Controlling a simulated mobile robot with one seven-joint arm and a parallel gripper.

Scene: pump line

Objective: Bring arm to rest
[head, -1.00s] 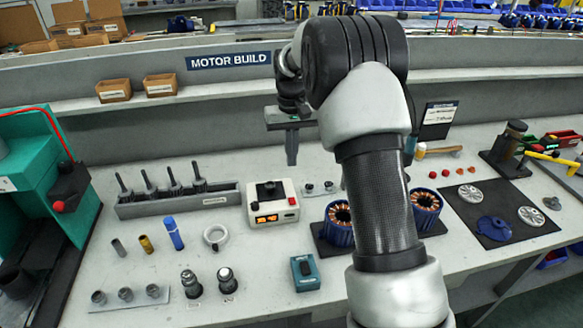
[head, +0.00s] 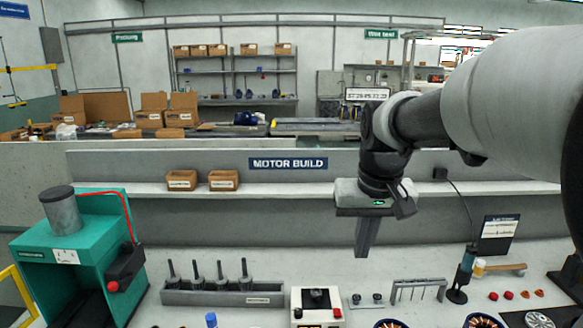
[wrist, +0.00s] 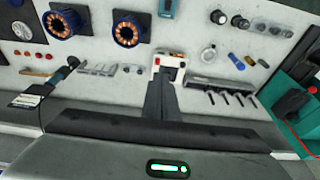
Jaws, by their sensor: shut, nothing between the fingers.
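My gripper (head: 366,248) hangs from my arm above the motor build bench (head: 250,262), pointing down. Its fingers are together and hold nothing. In the head view it is right of the white control box (head: 315,303), apart from it and higher up. In the wrist view the shut fingers (wrist: 160,98) show in the middle, with the control box (wrist: 168,62) just beyond their tips. My arm reaches in from the right of the head view, bent at the elbow.
A grey rack (head: 222,292) with several upright tools stands left of the control box. A teal press (head: 75,262) stands at far left. Two copper-wound stators (wrist: 128,30) lie on the bench. A shelf with cartons (head: 223,180) runs behind.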

